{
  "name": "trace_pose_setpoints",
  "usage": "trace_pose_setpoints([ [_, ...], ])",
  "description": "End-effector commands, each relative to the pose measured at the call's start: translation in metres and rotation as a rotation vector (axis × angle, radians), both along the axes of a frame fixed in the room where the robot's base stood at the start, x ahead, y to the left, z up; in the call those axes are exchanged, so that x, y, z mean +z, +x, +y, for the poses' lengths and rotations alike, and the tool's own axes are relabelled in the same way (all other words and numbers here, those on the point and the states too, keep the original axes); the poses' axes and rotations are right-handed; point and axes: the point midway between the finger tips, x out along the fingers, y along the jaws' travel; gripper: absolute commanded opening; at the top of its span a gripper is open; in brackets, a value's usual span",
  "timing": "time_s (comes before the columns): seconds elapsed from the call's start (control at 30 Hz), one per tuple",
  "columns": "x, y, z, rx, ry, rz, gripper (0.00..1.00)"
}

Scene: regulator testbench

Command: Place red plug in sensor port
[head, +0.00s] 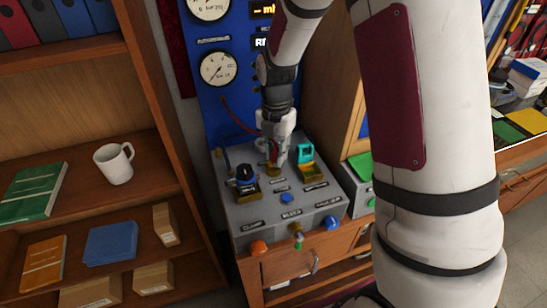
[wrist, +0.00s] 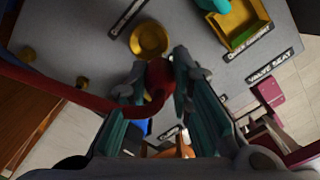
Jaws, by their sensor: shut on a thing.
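The red plug (wrist: 158,80) is between the fingertips of my gripper (wrist: 157,86) in the wrist view. My gripper is shut on it, and a red cable (wrist: 45,84) runs from it toward the left. A round gold socket (wrist: 149,40) lies just beyond the plug in the wrist view; it may be the sensor port, but the label beside it is too tilted to read. The plug's tip appears apart from the socket, though its height above the panel is unclear. In the head view, my gripper (head: 275,160) is over the grey bench panel and hides most of the plug.
The grey panel (head: 258,213) carries a black-topped fitting (head: 245,178) at left and a teal clamp (head: 305,153) at right. Orange (head: 258,247) and blue (head: 333,223) knobs are on its front. Blue gauge board (head: 222,107) stands behind. Shelves (head: 150,140) are at left.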

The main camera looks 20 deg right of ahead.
Motion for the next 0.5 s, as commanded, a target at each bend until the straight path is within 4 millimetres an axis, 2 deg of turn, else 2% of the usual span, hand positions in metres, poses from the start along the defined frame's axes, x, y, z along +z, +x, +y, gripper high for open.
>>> trace_pose_setpoints([
  [0.03,-0.001,0.008,0.0,0.0,0.0,0.0,0.0],
  [0.17,-0.002,0.018,0.0,0.0,0.0,0.0,0.0],
  [0.5,-0.033,0.018,0.0,0.0,0.001,0.002,0.0],
])
